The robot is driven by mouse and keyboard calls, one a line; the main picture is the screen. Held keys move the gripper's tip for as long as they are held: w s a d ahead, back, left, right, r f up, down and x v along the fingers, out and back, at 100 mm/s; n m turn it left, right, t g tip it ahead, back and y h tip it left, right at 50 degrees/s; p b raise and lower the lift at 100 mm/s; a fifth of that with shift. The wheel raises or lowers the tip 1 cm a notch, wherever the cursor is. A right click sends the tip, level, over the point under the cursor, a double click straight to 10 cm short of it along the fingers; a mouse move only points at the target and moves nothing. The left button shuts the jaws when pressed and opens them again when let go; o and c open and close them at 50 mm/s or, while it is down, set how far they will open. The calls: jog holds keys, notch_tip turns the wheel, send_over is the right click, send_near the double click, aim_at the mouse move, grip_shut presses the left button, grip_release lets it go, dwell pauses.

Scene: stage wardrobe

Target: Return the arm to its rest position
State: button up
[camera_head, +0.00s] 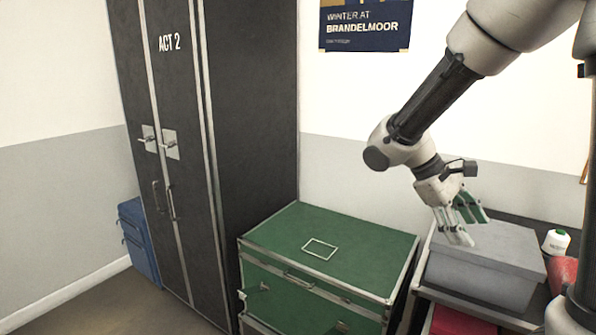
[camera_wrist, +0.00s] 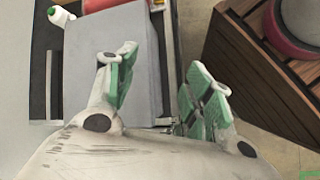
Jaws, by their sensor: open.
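My gripper (camera_head: 464,228) hangs at the end of my arm on the right side of the head view, pointing downward. Its green-padded fingers are apart with nothing between them. It is over or just in front of a grey lidded box (camera_head: 484,250); the exact gap cannot be told. In the wrist view my gripper (camera_wrist: 160,95) also shows open and empty, with the grey box (camera_wrist: 108,40) behind and left of the fingers.
A green trunk (camera_head: 345,248) stands left of the box, beside a tall black wardrobe case (camera_head: 250,130). A blue case (camera_head: 138,240) is far left. The wrist view shows a slatted wooden surface (camera_wrist: 245,60).

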jog(key=s+d+r+m+t+y, duration=0.1)
jog(key=s+r+m+t+y, duration=0.5)
jog(key=s, duration=0.6)
jog(key=shift+s+d+r+t+y, duration=0.3)
jog(key=shift+t+y, duration=0.2)
jog(key=shift+y, duration=0.2)
